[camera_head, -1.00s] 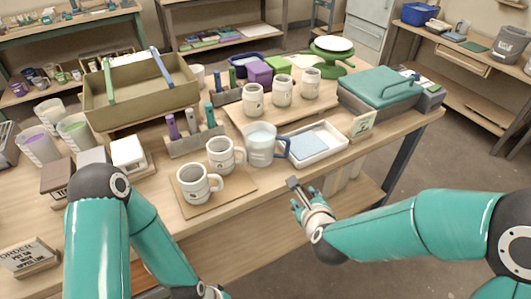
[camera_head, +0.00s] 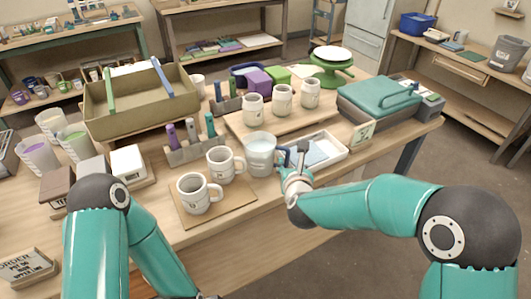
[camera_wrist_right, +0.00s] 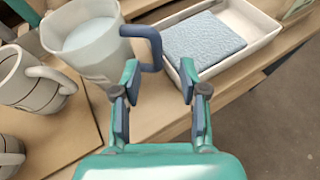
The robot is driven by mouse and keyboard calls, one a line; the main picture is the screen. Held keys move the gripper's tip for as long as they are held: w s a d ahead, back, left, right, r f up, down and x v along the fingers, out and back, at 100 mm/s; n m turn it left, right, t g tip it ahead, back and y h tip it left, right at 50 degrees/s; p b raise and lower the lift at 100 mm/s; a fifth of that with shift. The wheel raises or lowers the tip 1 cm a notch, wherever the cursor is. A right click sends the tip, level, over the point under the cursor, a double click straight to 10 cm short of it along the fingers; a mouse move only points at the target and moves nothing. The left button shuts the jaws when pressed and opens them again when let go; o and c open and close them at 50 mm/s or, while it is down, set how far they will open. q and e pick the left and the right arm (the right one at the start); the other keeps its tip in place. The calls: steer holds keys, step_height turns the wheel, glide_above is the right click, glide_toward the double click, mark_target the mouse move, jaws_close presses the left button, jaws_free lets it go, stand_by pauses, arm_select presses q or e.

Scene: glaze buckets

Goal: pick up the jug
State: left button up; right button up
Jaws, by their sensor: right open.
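The jug (camera_head: 260,155) is a pale, translucent vessel with a blue handle on its right side. It stands upright on the table near the front edge, and in the right wrist view the jug (camera_wrist_right: 95,48) is at upper left with pale contents. My right gripper (camera_head: 297,162) is just right of the jug, by its handle. In the right wrist view its fingers (camera_wrist_right: 160,85) are open, with the blue handle near the left fingertip and nothing held between them. My left arm comes in at lower left; its gripper fingers are out of view.
A white tray (camera_head: 338,153) with a blue sponge-like cloth (camera_head: 316,153) lies to the right. Several cups stand behind on a raised board (camera_head: 240,126).

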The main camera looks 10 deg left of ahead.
mark_target(288, 157)
steer(key=x, duration=0.1)
steer(key=p+x, duration=0.1)
steer(key=x, duration=0.1)
steer(key=p+x, duration=0.1)
steer(key=x, duration=0.1)
steer(key=shift+a+r, duration=0.1)
steer(key=shift+r, duration=0.2)
steer(key=shift+w+a+f, duration=0.1)
steer(key=shift+w+f, duration=0.15)
steer(key=shift+w, duration=0.25)
jaws_close()
steer(key=shift+r, duration=0.1)
